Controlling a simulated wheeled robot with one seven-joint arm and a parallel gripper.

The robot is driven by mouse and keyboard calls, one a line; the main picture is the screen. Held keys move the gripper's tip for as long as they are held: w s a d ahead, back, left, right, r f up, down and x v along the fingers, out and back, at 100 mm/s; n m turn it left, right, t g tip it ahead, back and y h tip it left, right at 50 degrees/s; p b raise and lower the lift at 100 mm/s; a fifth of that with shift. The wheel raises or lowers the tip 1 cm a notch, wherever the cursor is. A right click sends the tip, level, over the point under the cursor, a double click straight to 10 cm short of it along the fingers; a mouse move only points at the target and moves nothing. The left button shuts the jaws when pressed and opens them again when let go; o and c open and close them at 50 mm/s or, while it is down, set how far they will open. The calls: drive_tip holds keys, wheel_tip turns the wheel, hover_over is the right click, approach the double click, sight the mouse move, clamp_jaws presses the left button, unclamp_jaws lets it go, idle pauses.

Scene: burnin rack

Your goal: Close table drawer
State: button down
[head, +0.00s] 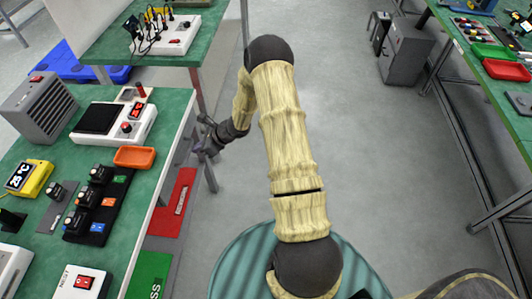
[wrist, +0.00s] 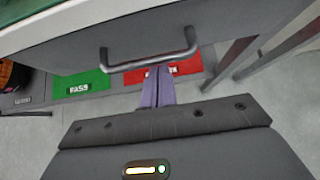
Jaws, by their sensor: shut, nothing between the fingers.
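The table drawer (wrist: 130,38) shows in the wrist view as a grey front panel under the table edge, with a dark bar handle (wrist: 150,58) across its middle. My gripper (wrist: 159,72) points at this front. Its two purple fingers are together with nothing between them, and their tips appear at the handle's lower edge; I cannot tell whether they touch it. In the head view my gripper (head: 203,149) is beside the right edge of the left green table (head: 172,108). The drawer is hard to make out there, and how far it stands out is unclear.
A red mat (head: 175,200) and a green mat (head: 150,274) lie low beside the left table. An orange tray (head: 134,157) and devices stand on its top. A table leg (head: 208,172) is close to my gripper. The floor (head: 365,150) to the right is clear.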

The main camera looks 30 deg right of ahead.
drive_tip(key=shift+w+a+r, duration=0.2)
drive_tip(key=shift+a, duration=0.1)
drive_tip(key=s+d+r, duration=0.5)
drive_tip(key=s+d, duration=0.2)
drive_tip(key=d, duration=0.3)
drive_tip(key=shift+w, duration=0.1)
